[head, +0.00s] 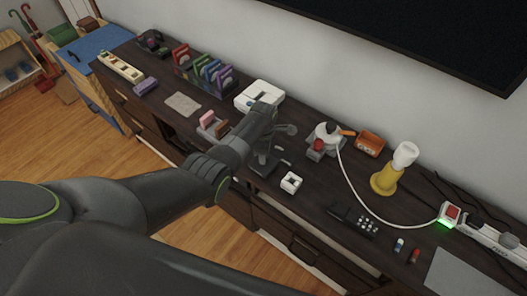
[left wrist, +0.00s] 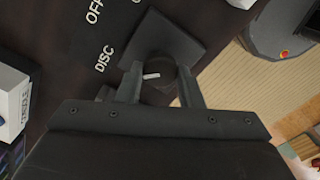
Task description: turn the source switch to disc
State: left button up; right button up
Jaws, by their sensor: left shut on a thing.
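The source switch's dark round knob (left wrist: 163,84) shows in the left wrist view, with a short white pointer mark on its top that lies nearly level in the picture. Its dark square base (left wrist: 172,42) sits on the dark cabinet top. Beside it are white labels OFF (left wrist: 95,12) and DISC (left wrist: 104,60); a third label is mostly hidden behind the base. My left gripper (left wrist: 160,92) has its two fingers on either side of the knob and is shut on it. In the head view my left gripper (head: 264,160) hides most of the switch. My right gripper is not in view.
On the cabinet (head: 325,195), a white box (head: 257,95) stands behind my gripper. Coloured sleeves (head: 205,73) stand further left. A yellow lamp (head: 386,178), a corded white item (head: 326,134) and a power strip (head: 485,235) are further right.

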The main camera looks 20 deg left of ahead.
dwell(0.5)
pick_arm(q)
jog(key=o, duration=1)
jog(key=shift+c, duration=0.2)
jog(key=shift+r, duration=0.1)
notch_tip(320, 180, up, 17)
jog(key=shift+r, duration=0.15)
